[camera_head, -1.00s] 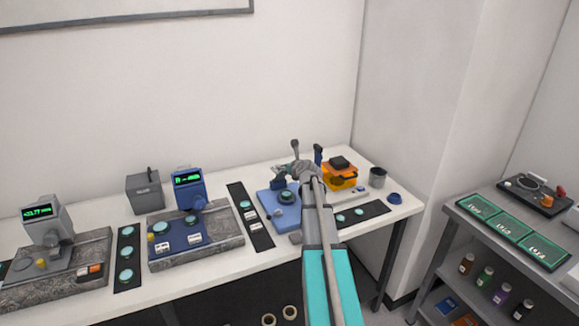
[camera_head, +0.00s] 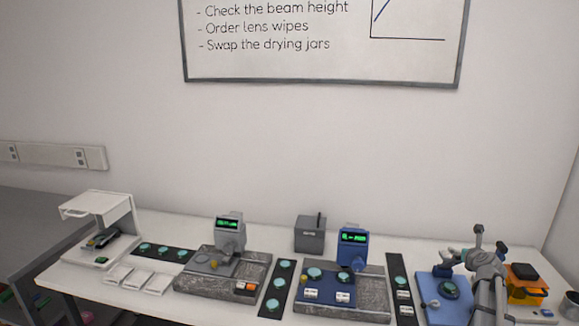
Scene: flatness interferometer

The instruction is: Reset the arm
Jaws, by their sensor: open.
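My arm shows at the lower right of the head view. Its grey links rise in front of the blue plate (camera_head: 432,312) and bend over at the wrist. My gripper (camera_head: 449,266) is small in the picture, above the back of the blue plate, with its jaws open. Nothing is seen in it. A round teal-topped piece (camera_head: 450,290) sits on the plate below it. The arm hides part of the plate's right side.
An orange-and-black device (camera_head: 526,284) stands close right of my arm. A blue gauge (camera_head: 352,248) and a grey gauge (camera_head: 229,235) stand on stone bases to the left. Black strips with teal discs (camera_head: 279,289) lie between. A whiteboard (camera_head: 320,85) hangs above.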

